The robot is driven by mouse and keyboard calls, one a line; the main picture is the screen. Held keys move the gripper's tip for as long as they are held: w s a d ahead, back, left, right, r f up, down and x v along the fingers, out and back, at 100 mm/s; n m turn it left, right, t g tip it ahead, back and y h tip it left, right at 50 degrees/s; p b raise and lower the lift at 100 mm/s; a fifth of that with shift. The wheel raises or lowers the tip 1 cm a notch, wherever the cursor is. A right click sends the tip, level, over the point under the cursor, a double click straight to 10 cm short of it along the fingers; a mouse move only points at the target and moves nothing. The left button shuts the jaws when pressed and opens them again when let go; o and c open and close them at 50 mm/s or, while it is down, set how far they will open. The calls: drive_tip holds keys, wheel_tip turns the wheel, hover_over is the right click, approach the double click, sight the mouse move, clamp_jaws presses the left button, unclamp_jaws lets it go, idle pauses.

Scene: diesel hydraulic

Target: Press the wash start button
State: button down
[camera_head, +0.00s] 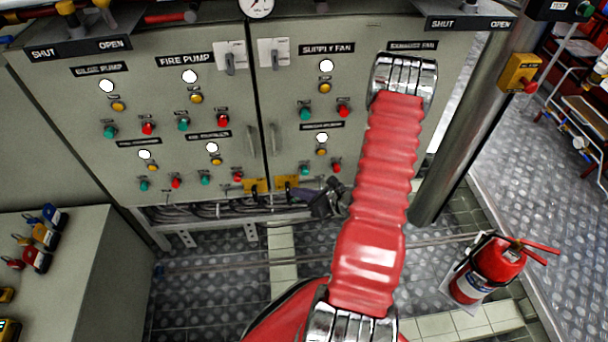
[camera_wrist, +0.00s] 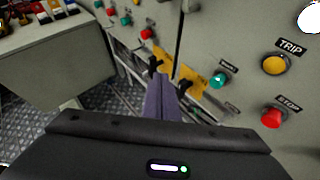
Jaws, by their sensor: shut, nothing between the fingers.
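The lower panel group on the right cabinet door has a green button (camera_head: 305,168), a red button (camera_head: 336,166) and a yellow lamp (camera_head: 321,152). Its name plate (camera_head: 322,127) is too small to read. In the wrist view the green button (camera_wrist: 218,80) is at right centre, with the red STOP button (camera_wrist: 271,117) and yellow TRIP lamp (camera_wrist: 274,65) farther right. My gripper (camera_wrist: 158,75) is shut and empty, its fingers left of the green button and apart from it. In the head view my gripper (camera_head: 318,199) is dark, just below this group, partly beside my red arm.
Other groups of buttons, including FIRE PUMP (camera_head: 185,60) and SUPPLY FAN (camera_head: 326,48), cover the grey cabinet. Yellow tags (camera_head: 256,186) and cables hang at its lower edge. A pipe (camera_head: 455,150) and a fire extinguisher (camera_head: 489,268) stand at right.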

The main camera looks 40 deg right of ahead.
sight(305, 171)
drive_tip(key=s+d+f+m+h, duration=0.2)
drive_tip(key=s+d+f+m, duration=0.1)
drive_tip(key=f, duration=0.2)
drive_tip(key=shift+s+d+f, duration=0.15)
drive_tip(key=w+d, duration=0.5)
drive_tip(key=w, duration=0.2)
drive_tip(key=shift+w, duration=0.15)
idle(0.4)
drive_tip(key=shift+w+d, duration=0.1)
drive_tip(key=shift+w, duration=0.05)
idle(1.9)
drive_tip(key=shift+w+d, duration=0.1)
drive_tip(key=shift+w, duration=0.05)
drive_tip(key=shift+w+d, duration=0.3)
drive_tip(key=shift+w, duration=0.1)
idle(1.2)
idle(0.3)
drive_tip(key=shift+s+a, duration=0.5)
drive_tip(key=shift+s, duration=0.3)
